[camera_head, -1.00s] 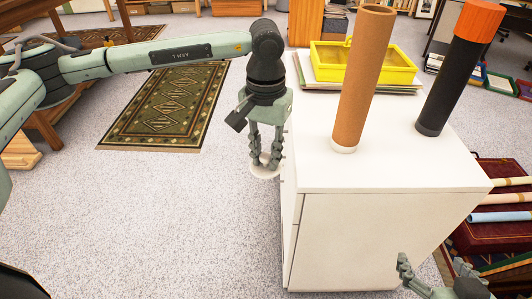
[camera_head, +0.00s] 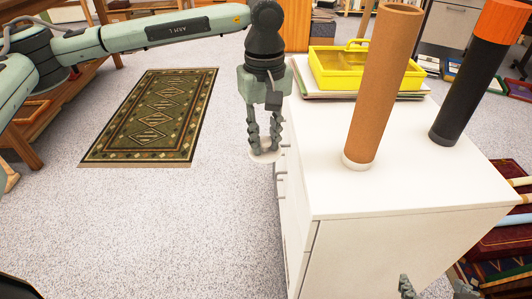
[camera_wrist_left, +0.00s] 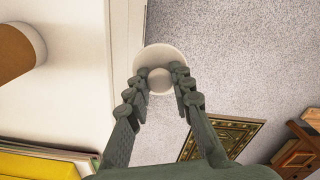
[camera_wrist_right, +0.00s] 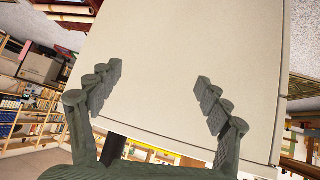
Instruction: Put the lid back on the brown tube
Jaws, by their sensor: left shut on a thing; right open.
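The brown tube (camera_head: 382,85) stands upright on the white cabinet, its top open and a pale cap at its bottom end. It also shows at the upper left of the left wrist view (camera_wrist_left: 15,52). My left gripper (camera_head: 265,148) is shut on a round white lid (camera_head: 262,155), held beside the cabinet's left edge, left of the tube and below its top. The lid's disc and central knob show between the fingers in the left wrist view (camera_wrist_left: 160,62). My right gripper (camera_head: 432,288) is open and empty, low in front of the cabinet; its spread fingers face a cabinet side in the right wrist view (camera_wrist_right: 158,92).
A black tube with an orange cap (camera_head: 475,75) stands on the white cabinet (camera_head: 400,190), right of the brown tube. A yellow tray (camera_head: 340,68) on papers lies behind. A patterned rug (camera_head: 155,115) covers floor at left. The cabinet's front top is clear.

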